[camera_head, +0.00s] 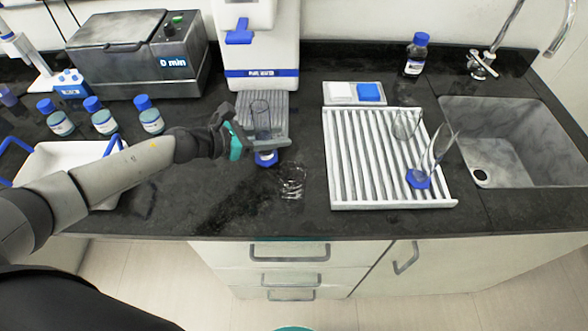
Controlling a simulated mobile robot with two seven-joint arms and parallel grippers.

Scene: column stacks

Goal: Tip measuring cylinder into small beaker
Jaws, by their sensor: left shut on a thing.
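A clear measuring cylinder (261,112) with a blue foot stands about upright in the jaws of my left gripper (262,138), which is shut on it. The gripper hides the cylinder's middle. I cannot tell whether the foot touches the counter, or whether there is liquid inside. A small clear glass beaker (291,182) stands on the dark counter just in front and to the right of the cylinder's foot. The cylinder is beside the beaker, not over it. My right gripper does not show.
A white ribbed drying rack (345,185) on the right holds another beaker (405,124) and a blue-footed glass cylinder (419,178). A water dispenser (262,50) stands behind the gripper. Blue-capped bottles (104,120) and a white tray (75,162) are on the left. A sink (515,140) is far right.

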